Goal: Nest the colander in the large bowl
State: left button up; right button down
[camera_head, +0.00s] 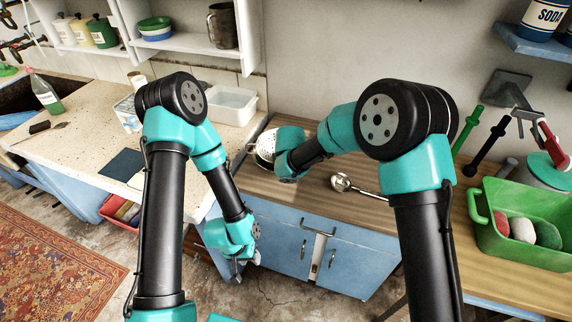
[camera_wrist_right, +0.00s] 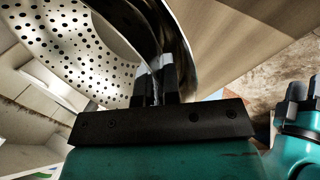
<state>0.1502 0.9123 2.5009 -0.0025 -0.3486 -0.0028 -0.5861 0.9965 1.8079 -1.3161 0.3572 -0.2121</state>
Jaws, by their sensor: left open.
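The pale perforated colander (camera_head: 265,145) is at the left end of the wooden counter, partly hidden by my right gripper. In the right wrist view its holed wall (camera_wrist_right: 72,42) fills the upper left. My right gripper (camera_wrist_right: 155,82) has its fingers close together on the colander's rim; the head view hides the fingertips. A dark, shiny curved band (camera_wrist_right: 172,40) runs beside the rim; I cannot tell whether it is the colander's outside or a large bowl. No large bowl shows clearly elsewhere. My left gripper (camera_head: 243,262) is open and empty, low in front of the blue cabinet.
A ladle (camera_head: 343,183) lies on the wooden counter (camera_head: 320,205). A green crate (camera_head: 535,238) stands to the right. A white basin (camera_head: 232,104) stands on the speckled counter (camera_head: 70,140), back left. Small bowls (camera_head: 155,28) sit on the shelf above.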

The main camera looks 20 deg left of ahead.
jog(key=shift+f, duration=0.2)
dwell(0.5)
jog(key=c, duration=1.3)
grip_release()
jog(key=shift+o, duration=0.6)
jog(key=o, duration=0.4)
jog(key=shift+f, duration=0.1)
jog(key=shift+r, duration=3.6)
